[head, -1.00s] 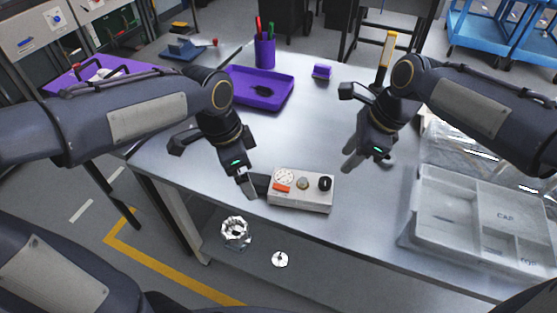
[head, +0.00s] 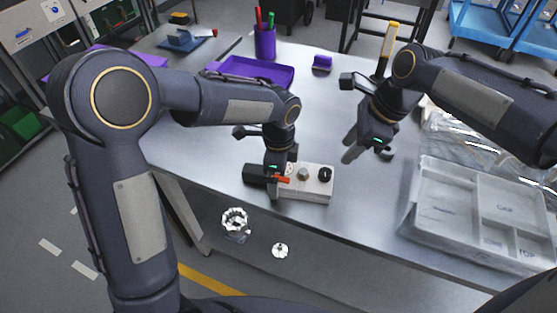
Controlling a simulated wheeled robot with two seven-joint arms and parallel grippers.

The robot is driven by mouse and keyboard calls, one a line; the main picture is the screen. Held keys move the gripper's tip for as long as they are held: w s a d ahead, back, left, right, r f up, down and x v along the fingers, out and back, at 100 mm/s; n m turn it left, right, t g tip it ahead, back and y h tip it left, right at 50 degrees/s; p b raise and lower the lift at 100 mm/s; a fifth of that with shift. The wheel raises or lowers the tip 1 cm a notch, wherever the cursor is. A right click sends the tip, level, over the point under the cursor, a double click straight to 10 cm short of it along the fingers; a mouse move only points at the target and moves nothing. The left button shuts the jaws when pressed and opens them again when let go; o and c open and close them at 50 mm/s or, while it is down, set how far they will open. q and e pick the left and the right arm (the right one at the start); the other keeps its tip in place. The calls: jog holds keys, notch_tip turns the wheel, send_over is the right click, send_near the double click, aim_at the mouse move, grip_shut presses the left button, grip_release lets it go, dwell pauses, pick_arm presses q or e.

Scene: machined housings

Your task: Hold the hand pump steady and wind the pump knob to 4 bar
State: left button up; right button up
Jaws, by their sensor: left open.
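The hand pump (head: 305,190) is a pale box lying on the table near its front edge. On its top are a round gauge, partly hidden now by my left gripper, a red part (head: 283,179), a brass-coloured fitting (head: 303,174) and a black knob (head: 324,173) at the right end. A dark block (head: 255,173) joins its left end. My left gripper (head: 274,175) is open and points down over the pump's left end; whether it touches is unclear. My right gripper (head: 374,148) hangs up and right of the pump, apart from the knob; its finger gap is not clear.
A grey compartment tray (head: 427,195) stands at the right. A yellow-topped upright object (head: 389,42) stands behind my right gripper. The table middle is clear.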

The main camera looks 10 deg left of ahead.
pick_arm(q)
jog(key=shift+f, duration=0.5)
jog(key=shift+c, duration=0.3)
jog(key=c, duration=1.1)
